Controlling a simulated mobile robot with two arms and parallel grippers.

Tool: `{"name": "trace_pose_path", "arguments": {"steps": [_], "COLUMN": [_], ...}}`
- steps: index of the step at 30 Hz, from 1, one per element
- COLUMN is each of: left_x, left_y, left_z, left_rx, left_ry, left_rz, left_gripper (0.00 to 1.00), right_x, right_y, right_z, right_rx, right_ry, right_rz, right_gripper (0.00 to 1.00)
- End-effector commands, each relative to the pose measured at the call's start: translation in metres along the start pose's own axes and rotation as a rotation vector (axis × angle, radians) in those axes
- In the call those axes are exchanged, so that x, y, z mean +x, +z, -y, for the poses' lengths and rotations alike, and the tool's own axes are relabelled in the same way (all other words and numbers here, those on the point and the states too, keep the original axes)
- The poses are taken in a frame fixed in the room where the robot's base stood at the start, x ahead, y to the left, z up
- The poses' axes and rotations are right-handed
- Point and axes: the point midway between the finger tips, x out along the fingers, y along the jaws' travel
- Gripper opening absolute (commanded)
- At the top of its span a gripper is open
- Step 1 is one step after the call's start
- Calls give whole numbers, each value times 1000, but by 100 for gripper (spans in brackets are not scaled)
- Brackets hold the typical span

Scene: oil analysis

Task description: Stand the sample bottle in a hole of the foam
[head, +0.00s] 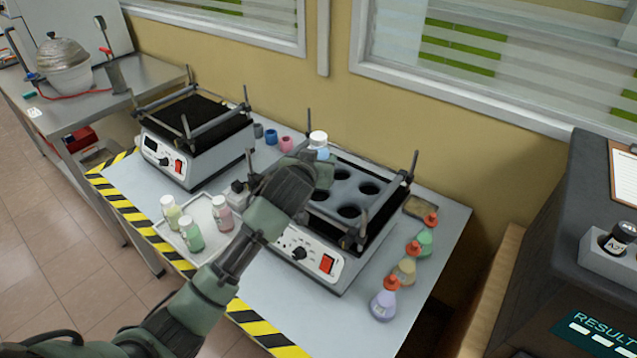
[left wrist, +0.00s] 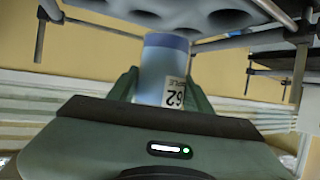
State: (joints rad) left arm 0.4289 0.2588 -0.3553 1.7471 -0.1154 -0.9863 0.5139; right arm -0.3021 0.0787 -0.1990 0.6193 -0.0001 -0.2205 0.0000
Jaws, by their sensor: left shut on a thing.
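The sample bottle (head: 318,153) has a white cap and a bluish body. It stands about upright at the far left edge of the grey foam (head: 345,174) with round holes. My left gripper (head: 320,170) is shut on it. In the left wrist view the bottle (left wrist: 166,60) is between the two fingers (left wrist: 163,90), with a label reading "62". The foam (left wrist: 238,20) shows close by at the top of that view. My gripper hides the bottle's lower part in the head view, and I cannot tell whether its base is in a hole. My right gripper is not in view.
The foam sits on a shaker (head: 310,256) with corner posts and bars. A second shaker (head: 185,150) stands left. Pale bottles (head: 190,235) stand in a tray in front. Red-stoppered flasks (head: 384,304) line the right side.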

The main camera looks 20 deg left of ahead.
Motion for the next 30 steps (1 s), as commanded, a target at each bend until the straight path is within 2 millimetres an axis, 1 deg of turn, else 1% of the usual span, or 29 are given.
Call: {"name": "trace_pose_path", "arguments": {"steps": [1, 3, 10, 16, 19, 26, 30], "left_x": [4, 9, 17, 28, 31, 31, 33], "left_y": [10, 22, 40, 68, 74, 74, 78], "left_z": [0, 0, 0, 0, 0, 0, -1], "left_rx": [2, 1, 0, 1, 0, 0, 0], "left_ry": [-2, 0, 0, -1, 0, 1, 1], "left_rz": [3, 1, -1, 0, -1, -3, -2], "left_gripper": [0, 0, 0, 0, 0, 0, 0], "right_x": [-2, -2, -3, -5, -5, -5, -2], "right_y": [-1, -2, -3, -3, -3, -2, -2], "right_z": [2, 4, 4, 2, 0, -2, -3], "right_rx": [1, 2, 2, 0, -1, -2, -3], "right_ry": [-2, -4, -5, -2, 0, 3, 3], "right_rz": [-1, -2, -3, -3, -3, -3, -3], "right_gripper": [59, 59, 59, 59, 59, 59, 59]}}
